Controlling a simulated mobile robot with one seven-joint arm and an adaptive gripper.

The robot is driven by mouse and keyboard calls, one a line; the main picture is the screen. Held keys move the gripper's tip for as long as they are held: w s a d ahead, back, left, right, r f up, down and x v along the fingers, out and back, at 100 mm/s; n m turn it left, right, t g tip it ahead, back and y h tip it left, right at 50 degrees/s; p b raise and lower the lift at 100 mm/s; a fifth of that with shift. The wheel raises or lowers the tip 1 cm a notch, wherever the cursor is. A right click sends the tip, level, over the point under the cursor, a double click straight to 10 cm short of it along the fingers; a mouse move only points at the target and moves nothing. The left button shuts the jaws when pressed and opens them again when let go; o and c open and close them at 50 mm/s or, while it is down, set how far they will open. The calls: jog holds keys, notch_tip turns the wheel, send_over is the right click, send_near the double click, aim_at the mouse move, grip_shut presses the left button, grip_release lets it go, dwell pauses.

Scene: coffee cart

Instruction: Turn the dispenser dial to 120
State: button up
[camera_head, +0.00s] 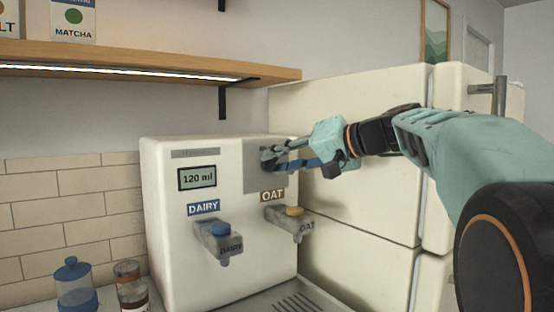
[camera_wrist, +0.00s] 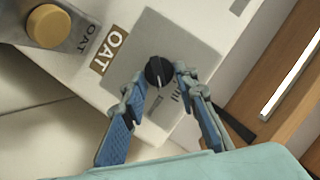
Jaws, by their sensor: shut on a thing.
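The cream dispenser (camera_head: 165,245) stands in the middle of the head view, and its display (camera_head: 197,178) reads 120 ml. The black dial (camera_wrist: 158,72) sits on a grey panel (camera_wrist: 197,47) with a pale pointer line. In the head view the dial is mostly hidden behind my fingers. My gripper (camera_head: 272,160) reaches in from the right. In the wrist view my gripper (camera_wrist: 160,82) has its two fingertips on either side of the dial, shut on it.
DAIRY spout (camera_head: 218,240) and OAT spout (camera_head: 290,220) project below the dial. A wooden shelf (camera_head: 150,60) hangs above. A cream fridge (camera_head: 350,210) stands behind and right. A blue-lidded jar (camera_head: 74,285) and a bottle (camera_head: 130,285) stand at lower left.

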jog(key=shift+w+d+f+m+y, duration=0.1)
jog(key=shift+m+y, duration=0.2)
jog(key=shift+m, duration=0.3)
jog(key=shift+d+m+y, duration=0.1)
jog(key=shift+m+y, duration=0.2)
jog(key=shift+m, duration=0.3)
jog(key=o, duration=1.1)
jog(key=shift+a, duration=0.1)
jog(key=shift+o, duration=0.2)
jog(key=v, duration=1.2)
